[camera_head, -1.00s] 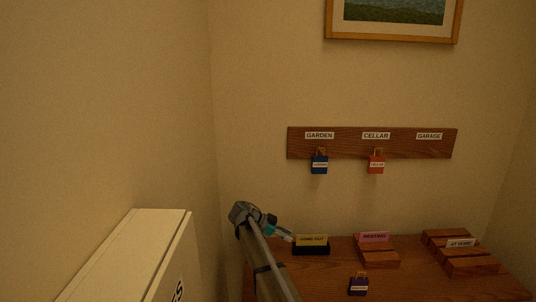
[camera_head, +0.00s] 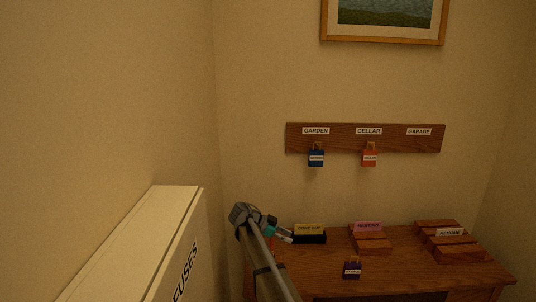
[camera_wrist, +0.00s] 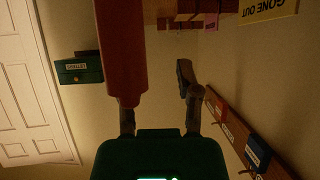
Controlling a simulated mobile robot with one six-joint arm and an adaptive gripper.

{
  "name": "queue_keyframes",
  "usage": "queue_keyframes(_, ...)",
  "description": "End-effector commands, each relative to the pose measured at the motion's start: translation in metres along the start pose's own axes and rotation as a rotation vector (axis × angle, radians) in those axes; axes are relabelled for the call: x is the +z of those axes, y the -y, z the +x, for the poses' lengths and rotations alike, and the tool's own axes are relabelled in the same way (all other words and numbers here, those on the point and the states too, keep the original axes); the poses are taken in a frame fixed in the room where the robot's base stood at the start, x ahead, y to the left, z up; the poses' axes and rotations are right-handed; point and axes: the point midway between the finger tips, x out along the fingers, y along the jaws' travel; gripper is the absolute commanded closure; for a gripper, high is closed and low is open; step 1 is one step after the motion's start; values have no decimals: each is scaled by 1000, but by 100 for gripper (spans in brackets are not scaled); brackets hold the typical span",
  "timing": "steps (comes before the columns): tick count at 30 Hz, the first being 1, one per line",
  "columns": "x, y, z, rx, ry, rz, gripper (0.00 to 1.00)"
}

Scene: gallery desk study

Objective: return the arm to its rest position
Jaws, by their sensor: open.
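My arm reaches up from the bottom middle of the head view, with my gripper (camera_head: 284,236) at its end, left of the yellow "gone out" sign on the desk. In the wrist view my gripper (camera_wrist: 157,92) has its two fingers apart. A dark red bar (camera_wrist: 122,45) stands close in front of the left finger and hides its tip. I cannot tell whether they touch. Nothing is seen between the fingers.
A key rack (camera_head: 365,143) hangs behind. A fuse box (camera_head: 135,245) stands at left. A green letter box (camera_wrist: 78,72) shows in the wrist view.

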Motion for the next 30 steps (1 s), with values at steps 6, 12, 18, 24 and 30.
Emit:
queue_keyframes(6, -3, -10, 9, 4, 33, -58, 57)
queue_keyframes(12, -6, -23, 21, 7, 80, -141, 57)
queue_keyframes(18, -10, -44, 37, 4, 154, -265, 57)
queue_keyframes(24, -16, -77, 59, -20, 269, -448, 57)
queue_keyframes(30, -22, -126, 84, -101, 438, -705, 57)
